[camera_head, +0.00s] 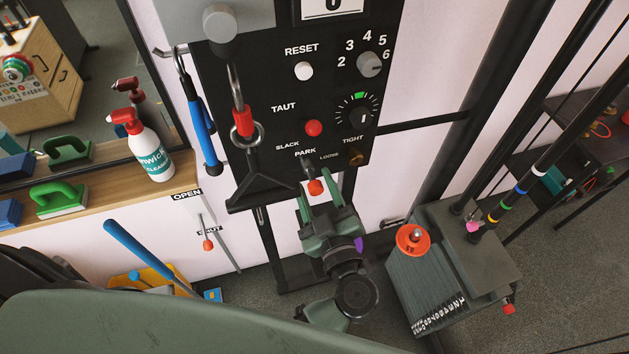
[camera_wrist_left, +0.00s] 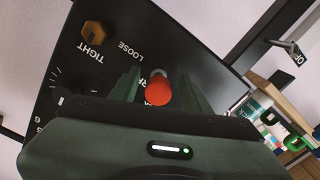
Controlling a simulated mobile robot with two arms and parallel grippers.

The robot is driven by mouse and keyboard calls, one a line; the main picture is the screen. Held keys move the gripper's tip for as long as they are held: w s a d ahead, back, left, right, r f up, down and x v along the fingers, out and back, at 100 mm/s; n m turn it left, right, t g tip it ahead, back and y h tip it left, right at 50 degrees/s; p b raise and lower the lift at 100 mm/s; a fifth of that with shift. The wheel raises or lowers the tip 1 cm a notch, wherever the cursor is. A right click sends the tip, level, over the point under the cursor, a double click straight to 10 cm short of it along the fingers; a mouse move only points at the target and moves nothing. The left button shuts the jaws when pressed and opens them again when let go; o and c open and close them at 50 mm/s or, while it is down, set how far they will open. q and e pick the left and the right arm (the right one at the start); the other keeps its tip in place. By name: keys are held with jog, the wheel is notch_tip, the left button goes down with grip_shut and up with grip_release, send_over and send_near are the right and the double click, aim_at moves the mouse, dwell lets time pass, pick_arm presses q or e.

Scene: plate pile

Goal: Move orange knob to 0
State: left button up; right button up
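A round orange-red knob (camera_head: 315,187) on a short metal stem is below the word PARK on the black panel (camera_head: 285,90). My left gripper (camera_head: 327,203) is in front of it, with green fingers open. In the left wrist view the orange-red knob (camera_wrist_left: 158,91) shows between the fingertips of my left gripper (camera_wrist_left: 158,88), with a small gap on each side. A red knob (camera_head: 313,128) sits higher, between TAUT and SLACK. I see no 0 mark beside the PARK knob. My right gripper is not in view.
Above are a white reset button (camera_head: 304,71), a grey dial (camera_head: 370,64) and a black dial (camera_head: 364,117). A hook with a red band (camera_head: 243,121) hangs left. A spray bottle (camera_head: 148,146) stands on the shelf.

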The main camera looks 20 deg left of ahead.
aim_at(317, 194)
pick_arm(q)
jog(key=shift+s, duration=0.1)
jog(key=shift+s+d+f, duration=0.1)
jog(key=shift+s+d, duration=0.15)
jog(key=shift+s, duration=0.05)
jog(key=b+v, duration=0.2)
jog(key=v, duration=0.3)
jog(key=shift+s+d, duration=0.2)
jog(key=shift+s, duration=0.1)
jog(key=shift+s+d, duration=0.35)
jog(key=shift+s, duration=0.15)
jog(key=shift+r, duration=0.2)
